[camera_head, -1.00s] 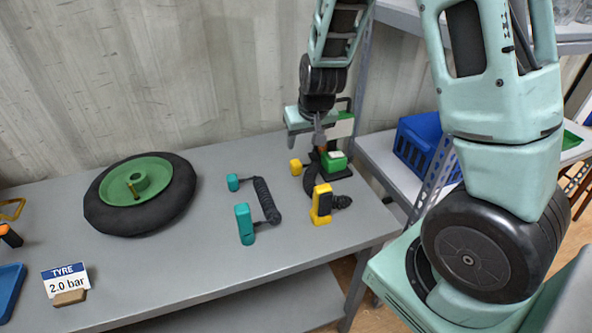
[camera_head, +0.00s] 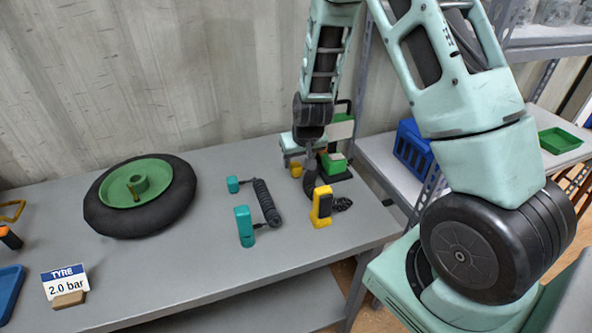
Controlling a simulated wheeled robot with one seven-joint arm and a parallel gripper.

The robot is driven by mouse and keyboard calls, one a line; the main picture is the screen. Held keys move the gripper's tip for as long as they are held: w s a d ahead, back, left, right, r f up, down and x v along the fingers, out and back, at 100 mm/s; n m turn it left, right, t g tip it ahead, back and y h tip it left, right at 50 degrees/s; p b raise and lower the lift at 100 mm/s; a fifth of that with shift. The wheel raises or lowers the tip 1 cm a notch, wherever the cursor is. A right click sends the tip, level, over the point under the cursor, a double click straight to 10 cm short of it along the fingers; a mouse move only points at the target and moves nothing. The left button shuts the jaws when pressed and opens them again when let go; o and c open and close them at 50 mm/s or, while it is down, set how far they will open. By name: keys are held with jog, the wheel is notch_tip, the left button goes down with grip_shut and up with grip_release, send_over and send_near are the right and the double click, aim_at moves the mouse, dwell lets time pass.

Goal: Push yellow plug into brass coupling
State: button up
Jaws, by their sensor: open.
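A yellow block-like plug end (camera_head: 296,170) lies on the grey table, partly hidden by my gripper. A dark coiled cord seems to run from near it to a larger yellow-and-black unit (camera_head: 321,207) standing closer to the table's front. My gripper (camera_head: 309,164) points down just beside and above the yellow plug end. It is open, and its fingertips are small and partly hidden. I cannot tell if it touches the plug. I cannot pick out a brass coupling for certain; a small brass-coloured stem (camera_head: 133,192) shows on the green wheel hub (camera_head: 150,178).
A green-and-black device (camera_head: 334,163) stands right behind my gripper. A teal plug (camera_head: 232,184) and teal unit (camera_head: 244,226) with a coiled cord (camera_head: 266,202) lie to the left. A tyre (camera_head: 110,215) and TYRE 2.0 bar sign (camera_head: 66,280) are further left. The table's front middle is clear.

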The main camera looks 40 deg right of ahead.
aim_at(296, 165)
jog(key=shift+p+x, duration=0.35)
jog(key=shift+x, duration=1.9)
jog(key=shift+w, duration=0.1)
jog(key=c, duration=1)
